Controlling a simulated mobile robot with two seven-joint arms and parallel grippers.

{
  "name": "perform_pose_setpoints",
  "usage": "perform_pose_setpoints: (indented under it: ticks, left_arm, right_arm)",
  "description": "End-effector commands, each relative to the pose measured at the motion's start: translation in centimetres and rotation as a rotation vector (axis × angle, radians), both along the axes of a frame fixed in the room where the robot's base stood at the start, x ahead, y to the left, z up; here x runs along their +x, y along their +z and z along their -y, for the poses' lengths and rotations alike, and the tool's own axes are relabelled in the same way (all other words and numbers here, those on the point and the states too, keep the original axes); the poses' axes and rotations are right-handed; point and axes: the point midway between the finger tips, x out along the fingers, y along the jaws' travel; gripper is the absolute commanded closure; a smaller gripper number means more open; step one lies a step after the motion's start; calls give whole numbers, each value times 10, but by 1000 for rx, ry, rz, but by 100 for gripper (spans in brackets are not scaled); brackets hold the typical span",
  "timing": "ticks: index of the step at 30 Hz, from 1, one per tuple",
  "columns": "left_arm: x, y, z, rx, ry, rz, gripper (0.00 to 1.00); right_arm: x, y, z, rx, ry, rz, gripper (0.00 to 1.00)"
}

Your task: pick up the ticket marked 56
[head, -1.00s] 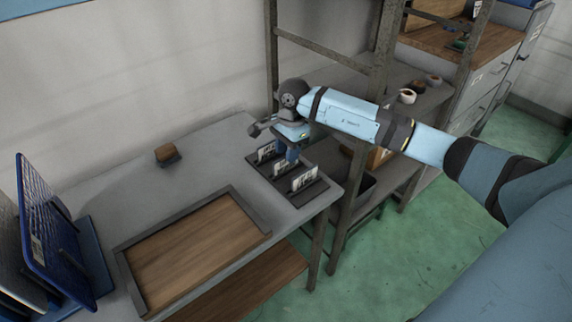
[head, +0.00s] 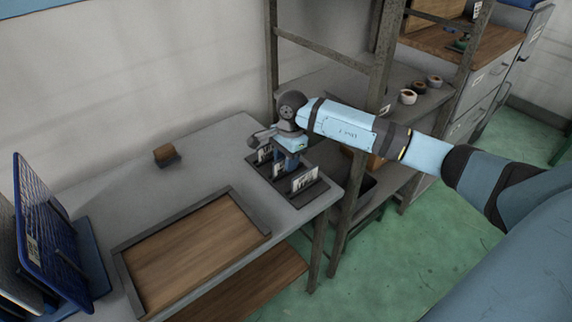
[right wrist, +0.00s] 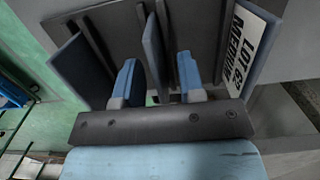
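A dark slotted rack (head: 316,193) at the table's right end holds upright tickets. A near ticket (head: 304,180) and a far ticket (head: 265,153) show in the head view, their print too small to read. My right gripper (head: 290,163) is down between them. In the right wrist view its two blue fingers (right wrist: 158,85) are apart, one on each side of a middle ticket (right wrist: 153,55) seen edge-on. A left-hand ticket (right wrist: 84,72) shows no print. No 56 is readable. My left gripper is not in view.
A wooden-bottomed tray (head: 195,250) lies on the grey table (head: 130,200). A small brown block on a dark base (head: 166,155) stands behind it. Blue panels (head: 45,230) stand at the left. A metal shelf post (head: 384,60) rises close to my right arm.

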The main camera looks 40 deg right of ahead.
Motion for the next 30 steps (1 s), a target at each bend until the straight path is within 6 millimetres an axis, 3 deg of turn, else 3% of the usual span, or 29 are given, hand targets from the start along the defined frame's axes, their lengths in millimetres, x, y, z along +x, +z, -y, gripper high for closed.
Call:
perform_pose_setpoints:
  ticks: [5,10,23,26,30]
  left_arm:
    - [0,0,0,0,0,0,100]
    - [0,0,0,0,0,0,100]
    - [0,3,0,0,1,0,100]
    - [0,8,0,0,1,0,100]
    - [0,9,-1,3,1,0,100]
  right_arm:
    - [0,0,0,0,0,0,64]
    - [0,0,0,0,0,0,100]
    - [0,3,0,1,0,0,100]
    - [0,9,0,2,0,0,100]
    - [1,31,1,-1,0,4,100]
